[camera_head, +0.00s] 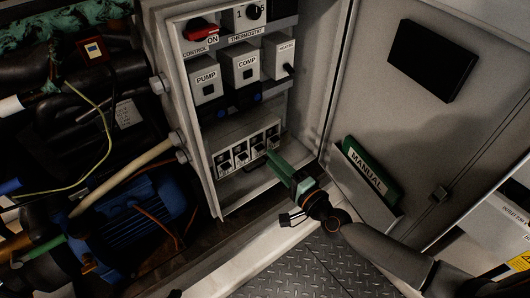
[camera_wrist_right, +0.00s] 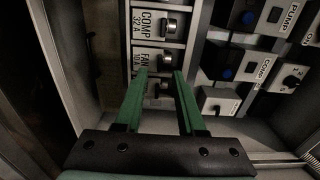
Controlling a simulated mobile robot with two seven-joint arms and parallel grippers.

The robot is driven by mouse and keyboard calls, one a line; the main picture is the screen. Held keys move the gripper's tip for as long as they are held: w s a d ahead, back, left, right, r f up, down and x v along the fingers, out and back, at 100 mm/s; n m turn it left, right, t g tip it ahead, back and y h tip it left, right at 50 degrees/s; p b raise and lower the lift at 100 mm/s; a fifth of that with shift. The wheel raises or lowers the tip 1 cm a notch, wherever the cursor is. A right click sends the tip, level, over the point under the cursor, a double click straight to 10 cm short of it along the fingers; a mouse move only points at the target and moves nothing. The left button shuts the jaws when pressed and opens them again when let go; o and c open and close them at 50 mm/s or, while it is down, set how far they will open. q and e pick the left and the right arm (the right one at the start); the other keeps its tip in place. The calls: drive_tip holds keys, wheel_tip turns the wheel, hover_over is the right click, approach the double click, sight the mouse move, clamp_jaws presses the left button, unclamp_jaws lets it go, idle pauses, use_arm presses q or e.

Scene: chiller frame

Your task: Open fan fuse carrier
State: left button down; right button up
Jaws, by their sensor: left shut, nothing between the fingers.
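The fan fuse carrier (camera_wrist_right: 167,58) sits in its row beside a "FAN 10A" label in the right wrist view, with a metallic handle. In the head view the row of fuse carriers (camera_head: 241,157) is at the bottom of the open control box, with labels too small to read. My right gripper (camera_wrist_right: 159,73) is open, its green fingers apart and pointing at the row. Its tips appear near the fan carrier and the carrier below it; whether they touch is unclear. It also shows in the head view (camera_head: 270,156), at the row's right end. My left gripper is not seen.
The "COMP 32A" carrier (camera_wrist_right: 170,26) is next to the fan one. PUMP (camera_head: 206,82) and COMP (camera_head: 244,66) units and a red control switch (camera_head: 201,29) are above. The open door holds a green manual (camera_head: 366,174). A blue motor (camera_head: 133,212) and pipes lie left.

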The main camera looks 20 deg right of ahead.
sight(256, 149)
drive_tip(key=shift+x, duration=2.05)
clamp_jaws()
